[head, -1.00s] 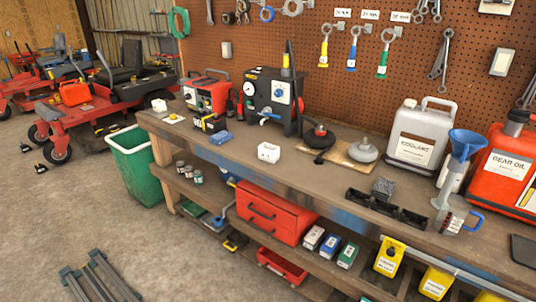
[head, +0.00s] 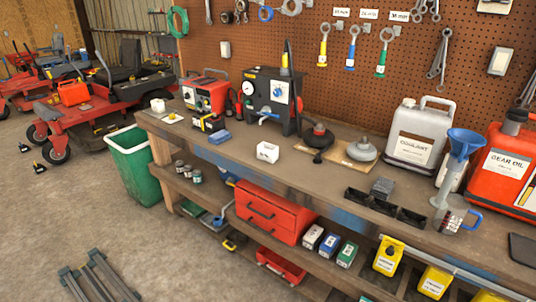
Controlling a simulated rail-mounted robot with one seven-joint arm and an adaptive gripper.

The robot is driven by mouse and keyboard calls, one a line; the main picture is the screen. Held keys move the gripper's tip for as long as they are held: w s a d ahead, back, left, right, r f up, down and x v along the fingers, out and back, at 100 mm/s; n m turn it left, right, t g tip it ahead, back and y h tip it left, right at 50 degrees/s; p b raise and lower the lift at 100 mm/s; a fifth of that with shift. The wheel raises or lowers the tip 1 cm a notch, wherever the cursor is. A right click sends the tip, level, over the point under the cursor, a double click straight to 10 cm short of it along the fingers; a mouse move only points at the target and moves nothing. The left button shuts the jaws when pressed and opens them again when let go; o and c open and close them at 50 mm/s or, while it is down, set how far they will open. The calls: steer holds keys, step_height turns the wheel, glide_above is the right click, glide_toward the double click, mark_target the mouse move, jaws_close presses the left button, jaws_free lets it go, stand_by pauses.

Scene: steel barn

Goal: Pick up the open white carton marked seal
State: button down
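A small white carton (head: 268,152) stands upright on the workbench, left of the round grey and black parts. A small dark mark shows on its front, too small to read, and I cannot tell whether its top is open. Another box with a white top (head: 312,237) stands on the lower shelf beside a blue box and a green box; its marking is also too small to read. My gripper is not in view, and nothing is seen touching either carton.
The workbench (head: 240,170) has bare wood around the small carton. A blue block (head: 220,137) and a black machine (head: 272,100) stand nearby. To the right are a black divided tray (head: 397,214), a coolant jug (head: 420,135) and a gear oil can (head: 502,165).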

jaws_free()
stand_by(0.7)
